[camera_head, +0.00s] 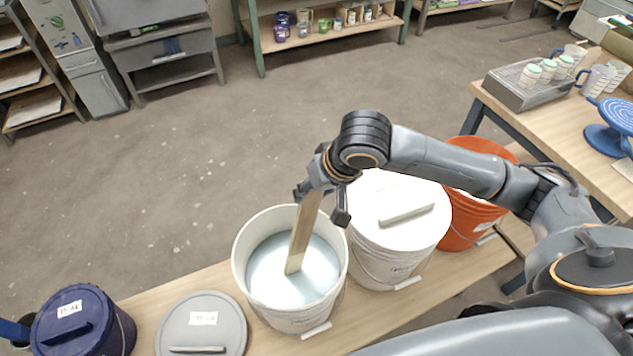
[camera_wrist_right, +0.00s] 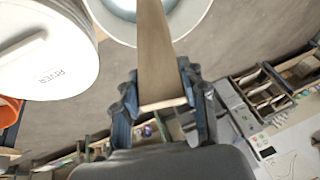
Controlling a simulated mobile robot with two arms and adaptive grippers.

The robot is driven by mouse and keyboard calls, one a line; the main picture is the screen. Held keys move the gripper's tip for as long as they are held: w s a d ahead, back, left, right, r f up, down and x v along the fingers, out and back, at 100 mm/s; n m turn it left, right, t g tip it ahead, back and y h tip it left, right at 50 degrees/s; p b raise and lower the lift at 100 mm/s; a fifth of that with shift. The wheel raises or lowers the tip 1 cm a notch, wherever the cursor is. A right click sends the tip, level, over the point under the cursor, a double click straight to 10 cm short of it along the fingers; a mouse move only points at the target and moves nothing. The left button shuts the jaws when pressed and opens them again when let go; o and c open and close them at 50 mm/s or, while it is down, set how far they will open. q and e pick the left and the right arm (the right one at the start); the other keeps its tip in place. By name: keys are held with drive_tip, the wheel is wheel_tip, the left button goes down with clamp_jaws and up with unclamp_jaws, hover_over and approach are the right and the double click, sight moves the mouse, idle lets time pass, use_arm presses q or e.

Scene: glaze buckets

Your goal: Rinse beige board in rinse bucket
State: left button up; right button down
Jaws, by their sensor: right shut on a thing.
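The beige board (camera_head: 304,232) is upright and slightly tilted, its lower end inside the open white rinse bucket (camera_head: 241,262). Pale, cloudy liquid (camera_head: 268,265) fills part of the bucket, and the board's paler lower end meets it. My right gripper (camera_head: 322,205) is shut on the board's upper end, above the bucket's rim. In the right wrist view the board (camera_wrist_right: 155,60) runs from between the fingers of my right gripper (camera_wrist_right: 160,110) toward the bucket (camera_wrist_right: 195,18). My left gripper is not in view.
A white lidded bucket (camera_head: 385,245) stands right beside the rinse bucket, with an orange bucket (camera_head: 460,225) beyond. A grey lid (camera_head: 190,318) and dark blue lidded bucket (camera_head: 85,325) are at left. A wooden table (camera_head: 545,135) holds cups and a blue wheel at right.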

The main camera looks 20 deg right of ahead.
sight(312, 203)
drive_tip(key=shift+a+f+b, duration=0.2)
drive_tip(key=shift+f+b, duration=0.1)
drive_tip(key=shift+f, duration=0.75)
drive_tip(key=shift+a+f+b, duration=0.2)
drive_tip(key=shift+f+b, duration=0.1)
drive_tip(key=shift+f, duration=0.75)
